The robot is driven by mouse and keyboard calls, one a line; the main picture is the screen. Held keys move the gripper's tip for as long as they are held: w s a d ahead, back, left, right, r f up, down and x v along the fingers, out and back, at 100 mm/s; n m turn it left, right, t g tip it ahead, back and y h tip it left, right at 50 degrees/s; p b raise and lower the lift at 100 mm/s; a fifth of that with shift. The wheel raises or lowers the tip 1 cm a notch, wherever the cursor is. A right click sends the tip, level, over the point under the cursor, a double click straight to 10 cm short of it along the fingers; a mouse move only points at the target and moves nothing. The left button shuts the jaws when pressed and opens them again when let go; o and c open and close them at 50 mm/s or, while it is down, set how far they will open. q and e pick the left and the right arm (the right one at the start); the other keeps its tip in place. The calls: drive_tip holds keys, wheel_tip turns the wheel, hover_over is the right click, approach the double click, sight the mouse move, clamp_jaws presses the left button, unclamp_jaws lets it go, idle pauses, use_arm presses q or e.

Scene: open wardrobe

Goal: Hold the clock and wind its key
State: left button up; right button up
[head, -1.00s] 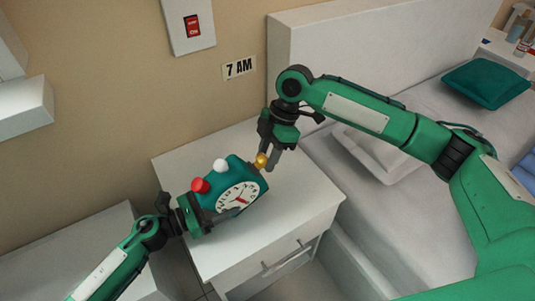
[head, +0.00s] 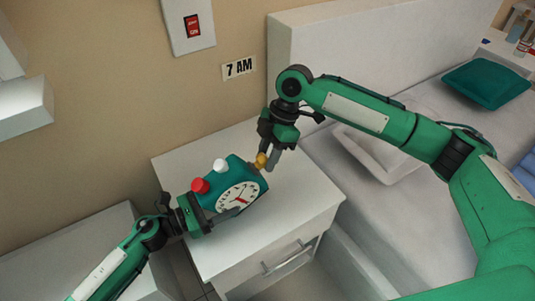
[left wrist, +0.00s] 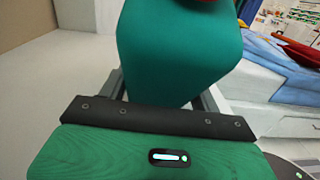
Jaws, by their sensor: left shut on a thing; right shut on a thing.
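The teal clock (head: 224,182) has a white face with red hands, and a red knob and a white knob on its top. It is tilted above the white nightstand; I cannot tell whether it touches it. My left gripper (head: 212,216) is shut on the clock from the left, and in the left wrist view the clock's teal side (left wrist: 175,55) fills the space between the fingers. The gold key (head: 261,160) sticks out on the clock's right side. My right gripper (head: 268,158) is shut on the key, hiding part of it.
The nightstand (head: 305,205) has a drawer with a metal handle (head: 287,259). A bed (head: 425,215) with a teal pillow (head: 487,84) stands to the right.

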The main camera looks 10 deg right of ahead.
idle(0.6)
drive_tip(key=o, duration=1)
drive_tip(key=v, duration=1.2)
drive_tip(key=shift+w, duration=0.15)
drive_tip(key=shift+f, duration=0.1)
